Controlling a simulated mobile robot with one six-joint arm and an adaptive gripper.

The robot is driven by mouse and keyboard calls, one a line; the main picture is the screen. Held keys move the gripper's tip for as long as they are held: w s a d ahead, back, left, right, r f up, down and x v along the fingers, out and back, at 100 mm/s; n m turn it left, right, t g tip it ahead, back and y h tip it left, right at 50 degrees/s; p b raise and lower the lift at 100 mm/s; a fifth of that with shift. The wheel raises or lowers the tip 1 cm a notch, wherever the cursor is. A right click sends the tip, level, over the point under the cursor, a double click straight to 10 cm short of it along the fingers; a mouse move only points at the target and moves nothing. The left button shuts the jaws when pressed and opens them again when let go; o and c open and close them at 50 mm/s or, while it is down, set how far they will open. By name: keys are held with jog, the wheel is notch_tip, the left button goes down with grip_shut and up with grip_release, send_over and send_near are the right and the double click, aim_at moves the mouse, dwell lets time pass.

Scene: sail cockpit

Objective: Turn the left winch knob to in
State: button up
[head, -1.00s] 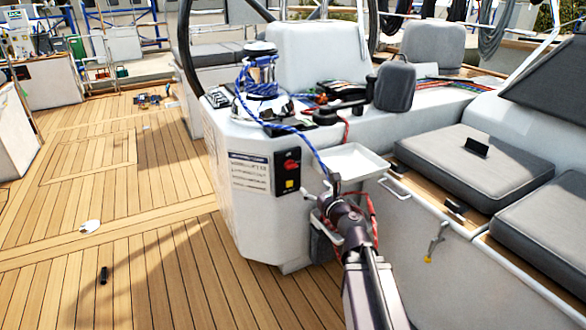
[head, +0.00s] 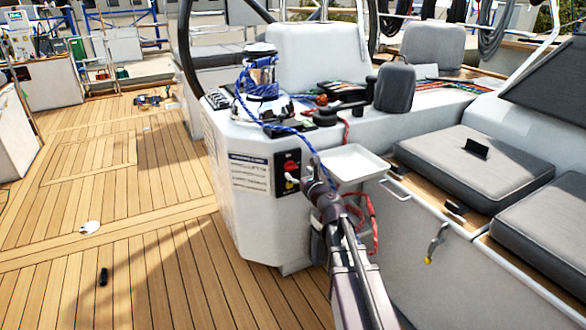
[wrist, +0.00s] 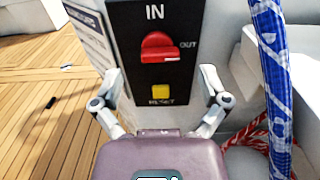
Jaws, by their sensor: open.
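The winch knob (wrist: 158,47) is red and sits on a black panel (wrist: 146,15) with IN printed above it and OUT to its right. A pale mark on the knob's right end points toward OUT. A yellow button (wrist: 160,92) labelled RESET is below it. In the head view the knob (head: 291,166) is on the side of the white console. My gripper (wrist: 159,78) is open and empty in front of the panel, its fingertips on either side and lower than the knob, apart from it. In the head view my gripper (head: 292,180) partly covers the panel's lower part.
A blue rope (wrist: 272,80) hangs close to the right of my gripper, with a red rope (wrist: 245,137) lower down. A white tray (head: 352,163) juts out right of my wrist. The winch (head: 262,75) stands on the console. The wooden deck (head: 150,240) to the left is mostly clear.

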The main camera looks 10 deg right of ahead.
aim_at(293, 167)
jog(key=shift+x, duration=1.9)
jog(key=shift+c, duration=0.2)
jog(key=c, duration=1.1)
